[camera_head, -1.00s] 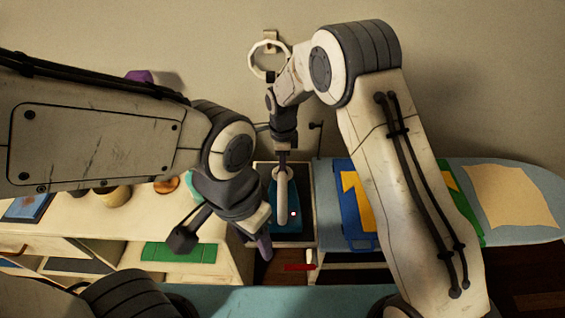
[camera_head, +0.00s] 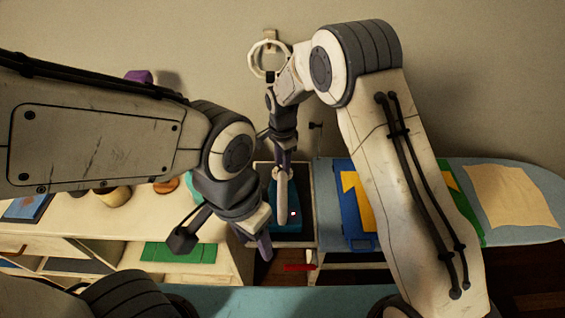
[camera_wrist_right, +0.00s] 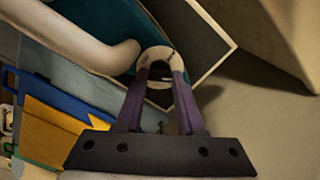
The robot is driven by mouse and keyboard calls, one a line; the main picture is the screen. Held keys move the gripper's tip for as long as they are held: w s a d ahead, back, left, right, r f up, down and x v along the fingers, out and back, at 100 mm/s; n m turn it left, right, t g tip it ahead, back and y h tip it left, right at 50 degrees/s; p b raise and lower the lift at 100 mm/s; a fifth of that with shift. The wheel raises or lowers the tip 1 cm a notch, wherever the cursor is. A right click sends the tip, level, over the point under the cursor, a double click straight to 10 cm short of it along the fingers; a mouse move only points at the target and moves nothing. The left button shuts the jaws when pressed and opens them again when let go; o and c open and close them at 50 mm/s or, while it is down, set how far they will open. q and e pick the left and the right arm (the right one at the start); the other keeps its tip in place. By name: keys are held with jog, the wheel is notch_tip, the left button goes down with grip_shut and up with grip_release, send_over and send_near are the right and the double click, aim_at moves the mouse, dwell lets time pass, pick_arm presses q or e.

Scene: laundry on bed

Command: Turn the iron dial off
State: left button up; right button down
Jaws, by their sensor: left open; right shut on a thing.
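The iron (camera_head: 292,222) is teal with a white handle (camera_head: 281,190) and stands on a dark framed rest at the ironing board's left end. My right gripper (camera_head: 282,163) reaches down to the iron's far end. In the right wrist view its purple fingers (camera_wrist_right: 157,76) are shut on the dial (camera_wrist_right: 152,53), a round white part with a dark middle. The dial's marking cannot be read. My left gripper (camera_head: 263,242) is open and empty, in front of and left of the iron; its fingers are partly hidden by its wrist.
The ironing board (camera_head: 515,235) carries blue, green and yellow folded cloth (camera_head: 364,212) and a beige cloth (camera_head: 510,195). A cream shelf unit (camera_head: 130,228) with pots stands left. A white ring (camera_head: 254,60) hangs on the wall. My right forearm covers part of the board.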

jog(key=n, duration=0.7)
jog(key=shift+r, duration=0.15)
jog(key=n, duration=0.7)
jog(key=shift+n, duration=0.4)
jog(key=n, duration=0.3)
jog(key=shift+n, duration=0.3)
jog(key=n, duration=0.3)
jog(key=shift+n, duration=0.3)
jog(key=n, duration=0.3)
jog(key=shift+n, duration=2.2)
